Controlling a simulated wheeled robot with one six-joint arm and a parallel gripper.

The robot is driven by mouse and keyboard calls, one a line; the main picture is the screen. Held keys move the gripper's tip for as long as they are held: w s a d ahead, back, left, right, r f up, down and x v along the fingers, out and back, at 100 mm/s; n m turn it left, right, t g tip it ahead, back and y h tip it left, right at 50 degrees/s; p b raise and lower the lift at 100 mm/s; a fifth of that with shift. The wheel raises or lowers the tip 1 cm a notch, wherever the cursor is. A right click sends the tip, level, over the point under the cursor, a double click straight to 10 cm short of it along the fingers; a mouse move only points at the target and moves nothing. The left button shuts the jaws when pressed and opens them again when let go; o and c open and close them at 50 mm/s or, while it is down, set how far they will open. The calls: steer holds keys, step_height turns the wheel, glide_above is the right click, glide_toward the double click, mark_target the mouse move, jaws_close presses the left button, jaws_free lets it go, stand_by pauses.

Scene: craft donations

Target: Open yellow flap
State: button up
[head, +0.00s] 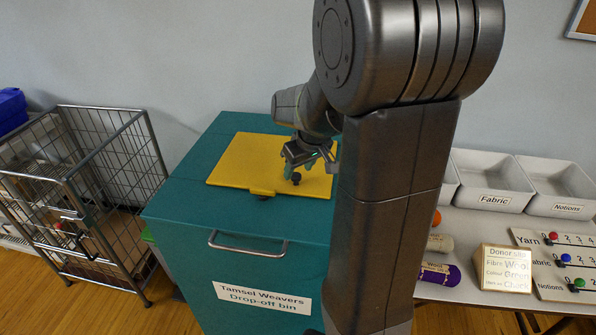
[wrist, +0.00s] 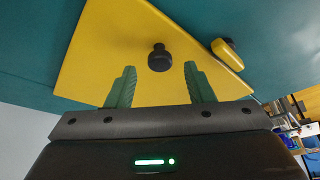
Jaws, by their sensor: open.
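The yellow flap (head: 250,163) lies flat and closed in the top of the teal drop-off bin (head: 180,206). It has a yellow tab (head: 262,192) on its front edge. In the wrist view the flap (wrist: 115,45) carries a black round knob (wrist: 159,57), and the yellow tab (wrist: 228,53) shows to its right. My gripper (head: 293,175) is just above the flap near its right side. In the wrist view my gripper (wrist: 159,85) has its green fingers apart, with the knob ahead between them in the picture. I cannot tell whether the fingers touch the flap.
The bin front has a metal handle (head: 247,246) and a label (head: 262,298). A wire cage cart (head: 150,165) stands to the left. At right, a table bears white trays (head: 490,203), a sign (head: 505,268) and yarn (head: 440,275).

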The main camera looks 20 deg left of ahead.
steer(key=shift+x, duration=1.1)
